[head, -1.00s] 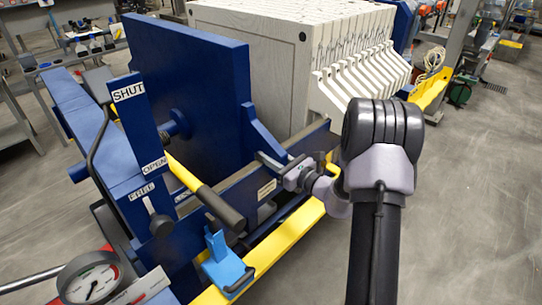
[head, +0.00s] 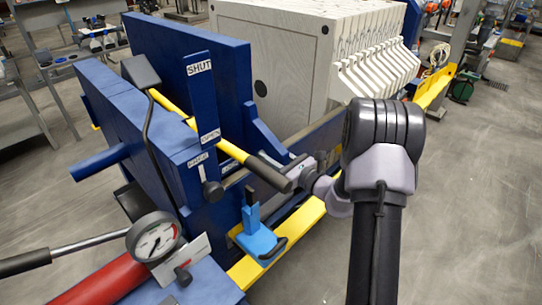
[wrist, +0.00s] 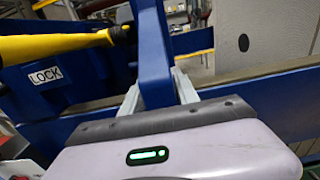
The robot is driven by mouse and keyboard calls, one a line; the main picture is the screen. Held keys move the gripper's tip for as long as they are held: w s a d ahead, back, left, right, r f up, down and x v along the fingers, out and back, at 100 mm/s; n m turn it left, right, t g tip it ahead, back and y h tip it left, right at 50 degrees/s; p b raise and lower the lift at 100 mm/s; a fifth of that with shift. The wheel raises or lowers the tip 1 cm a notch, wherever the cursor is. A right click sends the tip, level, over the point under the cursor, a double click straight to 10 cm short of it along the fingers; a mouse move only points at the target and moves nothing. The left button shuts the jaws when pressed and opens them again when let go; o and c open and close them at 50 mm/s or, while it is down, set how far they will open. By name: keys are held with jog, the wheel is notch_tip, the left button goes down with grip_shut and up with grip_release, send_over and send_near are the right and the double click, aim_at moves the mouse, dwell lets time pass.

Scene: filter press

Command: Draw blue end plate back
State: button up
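The blue end plate (head: 200,65) stands upright between the blue press head (head: 115,110) and the pale filter plates (head: 265,55), with a gap to the pale plates. A blue arm juts from its near side toward the side rail. My gripper (head: 298,168) is at this arm. In the wrist view my gripper (wrist: 157,92) has its two grey fingers on either side of the upright blue arm (wrist: 153,45) and appears shut on it. The inner finger faces are partly hidden.
A yellow bar with a black grip (head: 268,172) reaches close to my gripper. The SHUT/OPEN post (head: 203,105), pressure gauge (head: 155,239) and light-blue bracket (head: 260,240) stand at the near end. A yellow rail (head: 300,222) runs alongside. Grey floor at right is clear.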

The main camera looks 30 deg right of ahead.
jog(key=p+v, duration=0.2)
jog(key=v, duration=1.5)
jog(key=shift+s+p, duration=0.2)
jog(key=shift+p, duration=0.1)
